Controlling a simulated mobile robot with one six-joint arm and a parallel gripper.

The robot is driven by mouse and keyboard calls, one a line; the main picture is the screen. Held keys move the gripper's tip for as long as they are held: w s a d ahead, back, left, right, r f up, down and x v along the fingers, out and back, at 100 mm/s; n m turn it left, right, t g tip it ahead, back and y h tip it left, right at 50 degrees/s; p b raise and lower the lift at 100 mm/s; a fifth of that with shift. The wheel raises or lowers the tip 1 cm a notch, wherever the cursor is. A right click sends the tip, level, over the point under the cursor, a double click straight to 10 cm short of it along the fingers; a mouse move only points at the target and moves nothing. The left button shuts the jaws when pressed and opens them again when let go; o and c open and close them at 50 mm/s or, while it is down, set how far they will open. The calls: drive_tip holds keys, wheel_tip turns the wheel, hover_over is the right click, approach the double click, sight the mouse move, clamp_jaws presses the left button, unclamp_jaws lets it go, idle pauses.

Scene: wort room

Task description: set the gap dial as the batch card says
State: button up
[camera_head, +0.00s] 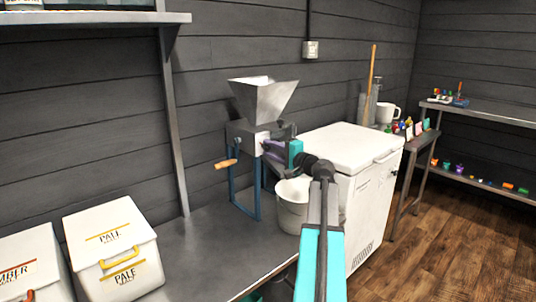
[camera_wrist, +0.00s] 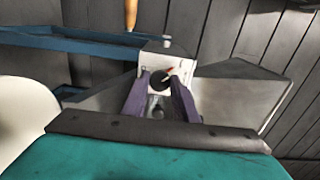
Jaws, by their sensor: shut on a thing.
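The grain mill has a metal hopper (camera_head: 264,102), a grey body (camera_head: 240,136) and a blue stand (camera_head: 232,190). In the wrist view, the dark round gap dial (camera_wrist: 159,84) with a red-and-white pointer sits on the mill's pale face (camera_wrist: 172,56). My gripper (camera_wrist: 159,77) has its purple fingers on either side of the dial and is shut on it. In the head view, my gripper (camera_head: 273,148) reaches the mill's right side and hides the dial. I cannot read any scale marks. No readable batch card shows.
A white bucket (camera_head: 292,208) stands below the mill. The crank's wooden handle (camera_head: 226,164) sticks out to the left. A white chest (camera_head: 352,150) stands close on the right. Malt bins (camera_head: 115,248) stand at the left of the grey bench (camera_head: 205,240).

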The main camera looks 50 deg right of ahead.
drive_tip(key=shift+d+r, duration=0.1)
drive_tip(key=shift+d, duration=0.05)
drive_tip(key=o, duration=1)
drive_tip(key=s, duration=0.4)
drive_tip(key=s+p, duration=0.1)
drive_tip(key=s, duration=0.4)
drive_tip(key=s+a, duration=0.1)
drive_tip(key=s, duration=0.3)
drive_tip(key=shift+s+p, duration=0.3)
drive_tip(key=shift+s, duration=0.1)
